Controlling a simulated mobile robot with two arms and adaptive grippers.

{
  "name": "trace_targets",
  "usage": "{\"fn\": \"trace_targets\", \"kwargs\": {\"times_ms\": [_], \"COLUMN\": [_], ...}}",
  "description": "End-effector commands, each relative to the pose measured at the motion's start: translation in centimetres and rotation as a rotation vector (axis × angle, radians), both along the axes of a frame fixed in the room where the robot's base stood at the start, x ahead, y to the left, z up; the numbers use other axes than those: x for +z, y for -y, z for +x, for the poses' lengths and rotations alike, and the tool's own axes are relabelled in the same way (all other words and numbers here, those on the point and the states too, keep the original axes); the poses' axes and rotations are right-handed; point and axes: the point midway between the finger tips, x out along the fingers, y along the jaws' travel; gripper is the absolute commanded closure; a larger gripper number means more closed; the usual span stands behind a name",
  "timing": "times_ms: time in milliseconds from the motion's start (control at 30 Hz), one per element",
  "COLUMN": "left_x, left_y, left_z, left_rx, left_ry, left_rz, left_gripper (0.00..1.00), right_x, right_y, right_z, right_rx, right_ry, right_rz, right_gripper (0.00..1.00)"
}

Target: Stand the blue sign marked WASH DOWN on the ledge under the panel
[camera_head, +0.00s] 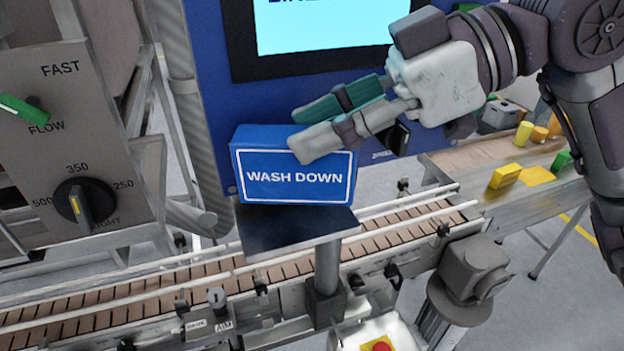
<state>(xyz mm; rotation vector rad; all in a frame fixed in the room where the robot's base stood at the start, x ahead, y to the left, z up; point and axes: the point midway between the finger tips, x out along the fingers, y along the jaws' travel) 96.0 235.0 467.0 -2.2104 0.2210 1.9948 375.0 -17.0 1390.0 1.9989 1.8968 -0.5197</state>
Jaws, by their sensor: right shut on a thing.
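The blue WASH DOWN sign (294,192) is upright in the middle of the head view, with its white lettering facing me. It is at the rear part of the dark ledge (292,232), below the screen (325,25) of the blue panel (222,100). I cannot tell whether its bottom edge touches the ledge. My right gripper (298,131) comes in from the right and is shut on the sign's upper part, one finger in front and one behind. The fingers cover part of the sign's front and top. My left gripper is not in view.
A conveyor (180,292) with rails runs below the ledge, whose post (327,272) stands beside it. A grey control box (70,150) with knobs is at the left. Yellow and green blocks (505,176) lie on a table at the right. The ledge's front is clear.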

Motion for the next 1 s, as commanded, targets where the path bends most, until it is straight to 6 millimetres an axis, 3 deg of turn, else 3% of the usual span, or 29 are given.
{"fn": "trace_targets", "kwargs": {"times_ms": [100,267,500,633,833,867,1000], "left_x": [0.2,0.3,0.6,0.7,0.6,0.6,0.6], "left_y": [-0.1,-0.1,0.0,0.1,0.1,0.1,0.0], "left_z": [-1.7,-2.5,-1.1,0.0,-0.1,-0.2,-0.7], "left_rx": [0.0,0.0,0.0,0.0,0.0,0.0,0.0], "left_ry": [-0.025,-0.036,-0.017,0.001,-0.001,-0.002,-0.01], "left_rz": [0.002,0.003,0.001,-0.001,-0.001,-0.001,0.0], "left_gripper": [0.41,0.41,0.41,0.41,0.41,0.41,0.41], "right_x": [-1.6,-3.2,-6.2,-6.3,-6.5,-6.5,-6.4], "right_y": [0.0,0.0,0.0,0.0,0.0,0.0,0.0], "right_z": [0.0,0.0,0.0,0.0,0.0,0.0,0.0], "right_rx": [0.0,-0.001,0.0,0.0,-0.001,-0.001,-0.001], "right_ry": [-0.002,-0.003,-0.001,0.001,0.001,0.001,0.001], "right_rz": [0.0,0.0,0.001,0.002,0.001,0.001,0.001], "right_gripper": [1.0,1.0,1.0,1.0,1.0,0.58,0.38]}}
